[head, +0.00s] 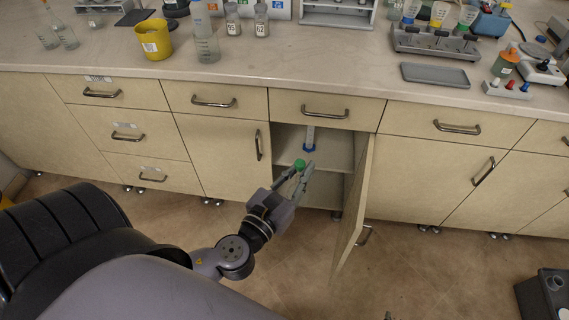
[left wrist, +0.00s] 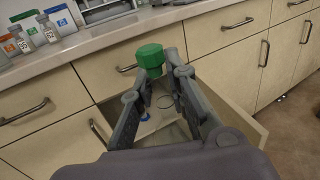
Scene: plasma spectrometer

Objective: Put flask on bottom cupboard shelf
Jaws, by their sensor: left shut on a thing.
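The flask (head: 300,164) shows mainly as a green cap between the fingertips of my left gripper (head: 295,172). The green cap also shows in the left wrist view (left wrist: 150,56); the flask's body is hard to make out. My left gripper is shut on it, in front of the open cupboard. The cupboard's middle shelf (head: 338,149) carries a clear cylinder with a blue foot (head: 309,138). The bottom cupboard shelf (head: 325,192) is partly seen below it, partly hidden behind the gripper. My right gripper is not in view.
The cupboard door (head: 355,205) stands open to the right of the gripper, jutting out over the floor. Closed drawers and doors flank the opening. The counter (head: 300,65) above holds a yellow bucket (head: 153,39), bottles and racks. A dark box (head: 545,297) stands at the lower right.

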